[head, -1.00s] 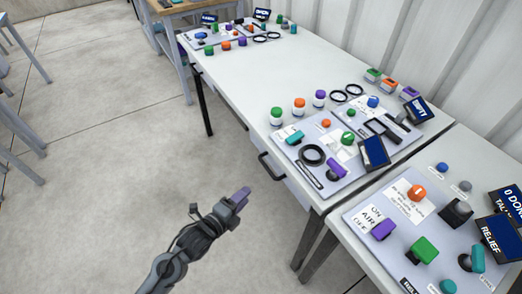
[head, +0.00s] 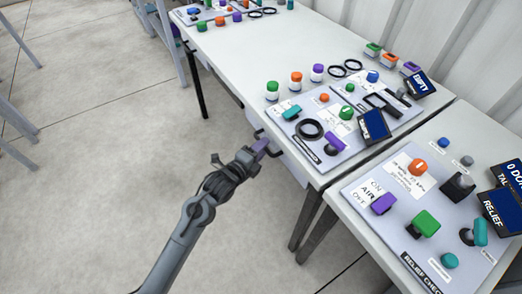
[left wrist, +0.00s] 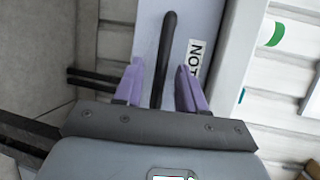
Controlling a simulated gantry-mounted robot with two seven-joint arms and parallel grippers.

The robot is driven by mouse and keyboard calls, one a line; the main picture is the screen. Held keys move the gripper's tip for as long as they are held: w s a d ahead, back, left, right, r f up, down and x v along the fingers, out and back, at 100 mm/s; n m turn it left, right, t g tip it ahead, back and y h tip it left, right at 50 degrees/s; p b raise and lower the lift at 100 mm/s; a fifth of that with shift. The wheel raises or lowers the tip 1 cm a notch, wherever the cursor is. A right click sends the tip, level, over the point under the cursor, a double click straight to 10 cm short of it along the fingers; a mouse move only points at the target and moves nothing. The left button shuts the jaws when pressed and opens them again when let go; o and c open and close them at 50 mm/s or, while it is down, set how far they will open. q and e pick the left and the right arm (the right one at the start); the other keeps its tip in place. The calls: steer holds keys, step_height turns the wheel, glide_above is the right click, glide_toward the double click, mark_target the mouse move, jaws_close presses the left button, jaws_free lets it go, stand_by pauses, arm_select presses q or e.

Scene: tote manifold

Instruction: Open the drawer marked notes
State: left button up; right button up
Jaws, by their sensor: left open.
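The drawer (left wrist: 205,20) is a pale front under the white table's edge. In the left wrist view it bears a white label (left wrist: 194,58) whose visible letters read "NOT"; the rest is hidden behind a finger. Its dark bar handle (left wrist: 166,50) runs between the two purple fingers of my left gripper (left wrist: 160,85), which is open around it. I cannot tell whether the fingers touch the handle. In the head view my left gripper (head: 262,146) is at the handle (head: 268,143), partly covering it. The drawer appears closed. My right gripper is not in view.
The white table (head: 240,60) above the drawer carries panels with knobs, a black ring (head: 309,129) and colored-capped jars. A second table (head: 335,205) with a button panel stands at the right. Floor in front of the drawer is clear.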

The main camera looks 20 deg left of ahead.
arm_select(q)
steer(key=shift+w, duration=0.3)
jaws_close()
steer(key=shift+s, duration=0.1)
